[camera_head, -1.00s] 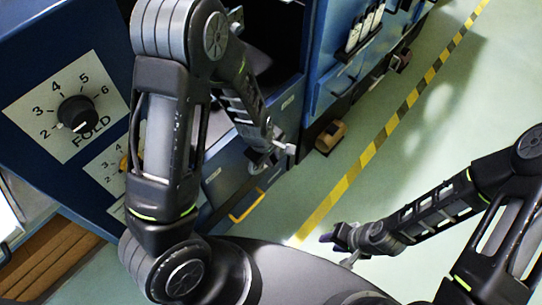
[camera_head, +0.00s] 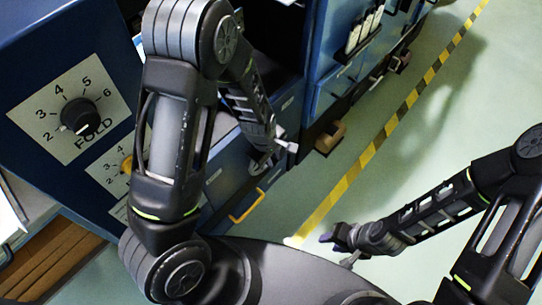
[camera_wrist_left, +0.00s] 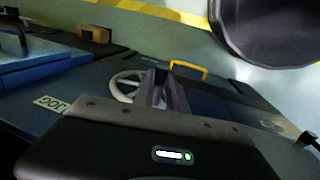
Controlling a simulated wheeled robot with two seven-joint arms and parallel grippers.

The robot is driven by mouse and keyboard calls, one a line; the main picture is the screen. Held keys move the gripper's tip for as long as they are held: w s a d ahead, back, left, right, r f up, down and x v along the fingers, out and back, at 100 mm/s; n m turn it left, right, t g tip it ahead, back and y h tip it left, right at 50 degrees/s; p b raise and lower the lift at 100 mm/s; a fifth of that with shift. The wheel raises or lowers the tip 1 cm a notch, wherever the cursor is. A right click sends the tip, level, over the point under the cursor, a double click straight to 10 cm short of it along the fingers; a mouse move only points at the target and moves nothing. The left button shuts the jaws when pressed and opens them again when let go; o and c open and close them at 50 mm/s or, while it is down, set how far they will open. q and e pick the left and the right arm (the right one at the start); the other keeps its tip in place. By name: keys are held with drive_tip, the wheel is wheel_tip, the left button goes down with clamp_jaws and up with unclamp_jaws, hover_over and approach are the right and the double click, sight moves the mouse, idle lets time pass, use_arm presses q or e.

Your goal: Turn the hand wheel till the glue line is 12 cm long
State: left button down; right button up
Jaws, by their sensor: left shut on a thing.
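The hand wheel (camera_wrist_left: 124,86) shows in the left wrist view as a pale spoked ring on the blue machine front. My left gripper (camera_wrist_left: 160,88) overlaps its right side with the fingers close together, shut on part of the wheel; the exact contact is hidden. In the head view my left gripper (camera_head: 268,160) is low against the machine front, and the arm hides most of the wheel. My right gripper (camera_head: 342,250) hangs over the floor, fingers apart and empty. I cannot make out the glue line in either view.
A FOLD dial (camera_head: 79,116) and a partly hidden lower dial (camera_head: 127,163) are on the machine's left panel. A yellow handle (camera_head: 246,206) is below my left gripper. A JOG label (camera_wrist_left: 50,104) is left of the wheel.

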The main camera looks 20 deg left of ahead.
use_arm(q)
drive_tip(key=shift+w+d+r+g+y+p, duration=0.2)
drive_tip(key=shift+w+g+p, duration=0.15)
drive_tip(key=shift+p, duration=0.2)
drive_tip(key=shift+w+d+r+g+y+p, duration=0.1)
drive_tip(key=shift+w+r+g+p, duration=0.1)
drive_tip(key=shift+w+g+p, duration=0.25)
drive_tip(key=w+g, duration=0.1)
drive_tip(key=w+d+g+y+b, duration=0.1)
drive_tip(key=g, duration=0.1)
drive_tip(key=w+g+b, duration=0.1)
drive_tip(key=shift+w+d+f+y, duration=0.2)
drive_tip(key=shift+w+f+y, duration=0.05)
drive_tip(key=shift+y, duration=0.15)
drive_tip(key=shift+g, duration=0.3)
drive_tip(key=c, duration=1.3)
unclamp_jaws()
drive_tip(key=shift+c, duration=0.2)
drive_tip(key=shift+r, duration=0.1)
